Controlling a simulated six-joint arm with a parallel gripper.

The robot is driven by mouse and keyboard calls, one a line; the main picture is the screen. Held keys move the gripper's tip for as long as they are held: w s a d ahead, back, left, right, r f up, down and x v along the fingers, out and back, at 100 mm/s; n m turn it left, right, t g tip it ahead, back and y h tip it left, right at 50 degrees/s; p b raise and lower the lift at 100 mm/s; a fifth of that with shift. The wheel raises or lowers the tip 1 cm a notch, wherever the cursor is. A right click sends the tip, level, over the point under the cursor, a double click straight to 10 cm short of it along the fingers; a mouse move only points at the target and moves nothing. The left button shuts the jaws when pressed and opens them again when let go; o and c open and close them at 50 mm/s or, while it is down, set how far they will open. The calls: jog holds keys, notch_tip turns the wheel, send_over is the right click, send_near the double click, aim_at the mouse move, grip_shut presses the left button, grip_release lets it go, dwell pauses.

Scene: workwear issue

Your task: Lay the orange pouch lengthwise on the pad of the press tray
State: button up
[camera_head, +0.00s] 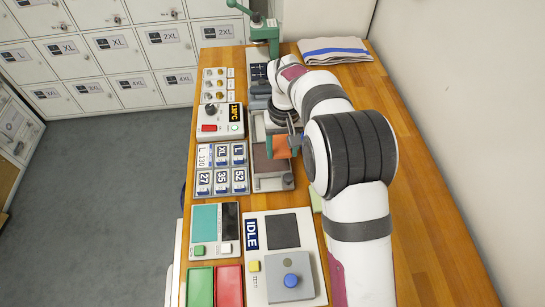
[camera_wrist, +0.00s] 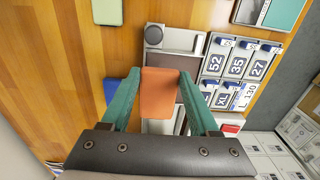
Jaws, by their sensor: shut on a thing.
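The orange pouch (camera_head: 283,147) is between the teal fingers of my gripper (camera_head: 284,146). In the wrist view the pouch (camera_wrist: 159,95) is gripped by its two sides, with its long side running up and down the picture. The press tray (camera_head: 272,184) is grey with a brown pad (camera_head: 264,166); it also shows in the wrist view (camera_wrist: 180,38), with the pad (camera_wrist: 185,63) partly behind the pouch. In the head view the pouch overlaps the pad's upper right part. I cannot tell whether it touches the pad. My arm hides part of the press.
Left of the tray are blue-and-white size tiles (camera_head: 222,181) and a temperature controller (camera_head: 220,121). An IDLE panel (camera_head: 283,212) with a blue button stands nearer, beside green and red bins (camera_head: 215,286). A folded striped cloth (camera_head: 334,50) lies at the back. The wooden bench (camera_head: 425,215) is bare at right.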

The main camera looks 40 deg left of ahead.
aim_at(272, 166)
jog(key=shift+s+a+f, duration=0.25)
jog(key=shift+a+f, duration=0.2)
jog(key=shift+a, duration=0.2)
jog(key=shift+s+a+f, duration=0.25)
jog(key=shift+a+f, duration=0.2)
jog(key=shift+a, duration=0.15)
notch_tip(272, 166, down, 3)
jog(key=shift+a+f, duration=0.1)
jog(key=shift+f, duration=0.4)
jog(key=o, duration=1.3)
jog(key=shift+f, duration=0.1)
jog(key=shift+o, duration=0.2)
